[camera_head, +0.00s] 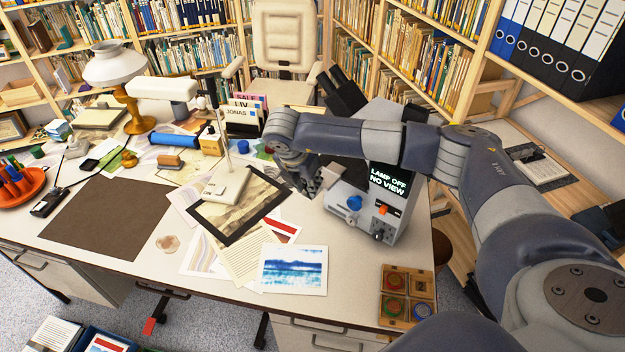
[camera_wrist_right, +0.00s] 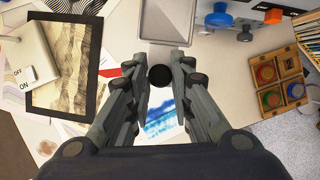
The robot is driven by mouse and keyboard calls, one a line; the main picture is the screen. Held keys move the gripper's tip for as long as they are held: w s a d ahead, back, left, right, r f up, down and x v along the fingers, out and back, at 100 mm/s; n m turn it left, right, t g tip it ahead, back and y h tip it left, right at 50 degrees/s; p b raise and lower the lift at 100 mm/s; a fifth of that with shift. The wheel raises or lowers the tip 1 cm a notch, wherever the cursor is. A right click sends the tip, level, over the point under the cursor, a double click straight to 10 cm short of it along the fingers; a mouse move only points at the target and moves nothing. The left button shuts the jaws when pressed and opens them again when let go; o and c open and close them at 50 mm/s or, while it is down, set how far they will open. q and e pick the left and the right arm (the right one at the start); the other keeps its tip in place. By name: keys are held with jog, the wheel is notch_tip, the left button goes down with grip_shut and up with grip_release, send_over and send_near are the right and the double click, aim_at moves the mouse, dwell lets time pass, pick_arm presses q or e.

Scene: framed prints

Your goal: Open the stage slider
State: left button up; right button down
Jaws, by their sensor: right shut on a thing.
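The grey viewer (camera_head: 352,205) stands on the desk at right of centre. Its screen (camera_head: 387,181) reads "LAMP OFF NO VIEW". My right gripper (camera_head: 318,190) is at the viewer's left front side, with my forearm passing in front of its upper part. In the right wrist view, a grey metal plate, seemingly the stage slider (camera_wrist_right: 168,22), lies just beyond the fingers. My right gripper (camera_wrist_right: 160,80) is shut on a round black knob (camera_wrist_right: 160,77) at the plate's near end. The plate's far end is cut off. My left gripper is not in view.
The viewer has a blue knob (camera_head: 354,203) and an orange switch (camera_head: 383,210). A wooden box with coloured discs (camera_head: 407,284) sits at the desk's right front. A black-framed print (camera_head: 270,194) and loose papers lie left of my gripper. The brown mat (camera_head: 100,215) is bare.

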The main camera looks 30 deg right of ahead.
jog(key=shift+a, duration=0.15)
jog(key=c, duration=1.8)
grip_release()
jog(key=o, duration=0.4)
jog(key=shift+c, duration=0.2)
jog(key=shift+r, duration=0.1)
jog(key=shift+a+r, duration=0.1)
jog(key=shift+r, duration=0.15)
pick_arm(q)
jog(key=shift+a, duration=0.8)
pick_arm(e)
jog(key=v, duration=1.1)
jog(key=shift+s, duration=0.15)
